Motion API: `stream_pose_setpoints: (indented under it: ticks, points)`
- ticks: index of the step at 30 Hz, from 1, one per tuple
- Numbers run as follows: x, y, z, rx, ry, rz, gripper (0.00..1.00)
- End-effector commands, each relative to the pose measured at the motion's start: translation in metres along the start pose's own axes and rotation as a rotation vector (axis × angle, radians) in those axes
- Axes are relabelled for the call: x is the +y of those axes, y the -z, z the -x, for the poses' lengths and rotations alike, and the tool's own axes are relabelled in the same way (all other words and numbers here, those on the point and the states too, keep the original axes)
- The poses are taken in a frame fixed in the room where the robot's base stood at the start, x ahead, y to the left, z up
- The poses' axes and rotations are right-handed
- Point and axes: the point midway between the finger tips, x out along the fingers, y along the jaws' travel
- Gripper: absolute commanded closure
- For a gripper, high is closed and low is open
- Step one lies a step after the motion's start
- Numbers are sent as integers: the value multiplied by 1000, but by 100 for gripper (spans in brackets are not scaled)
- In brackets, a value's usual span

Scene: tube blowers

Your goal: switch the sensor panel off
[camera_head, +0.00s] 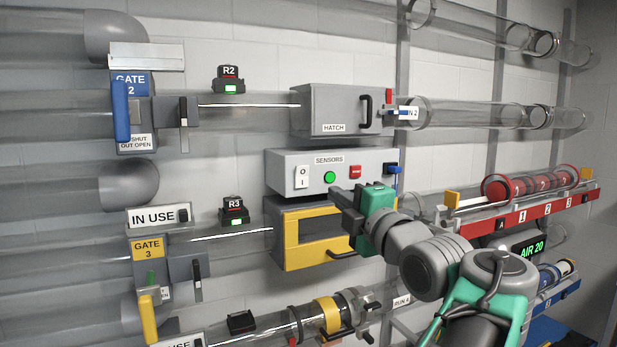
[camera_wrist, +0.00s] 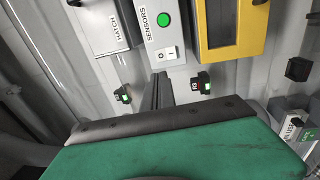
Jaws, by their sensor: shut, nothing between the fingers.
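The sensor panel (camera_head: 285,164) is a grey box labelled SENSORS on the wall in the head view. On its front are a white rocker switch (camera_head: 301,177) marked O above I, a lit green lamp (camera_head: 330,178) and a red button (camera_head: 355,172). I cannot tell which way the rocker is tipped. In the wrist view the rocker (camera_wrist: 167,54) and the green lamp (camera_wrist: 164,19) lie ahead of the fingertips. My gripper (camera_head: 335,196) is shut and empty. It appears just below and right of the rocker in the head view; contact is not visible.
A yellow-framed box (camera_head: 290,238) is directly below the panel, partly behind my gripper. The grey hatch box (camera_head: 340,102) is above. A blue lever (camera_head: 394,170) is at the panel's right. A red tube rack (camera_head: 535,207) is farther right.

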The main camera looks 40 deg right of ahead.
Motion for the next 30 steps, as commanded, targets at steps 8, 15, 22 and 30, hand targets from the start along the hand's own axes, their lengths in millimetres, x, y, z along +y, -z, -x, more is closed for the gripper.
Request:
stream_pose_setpoints:
  ticks: [8, 15, 22, 30]
  points:
    - [3, 2, -32, 6, 3, -5, 100]
    - [4, 2, -86, 6, 3, -6, 100]
    - [2, 1, -128, 3, 4, -5, 100]
    - [-1, 0, -141, -1, 2, -3, 100]
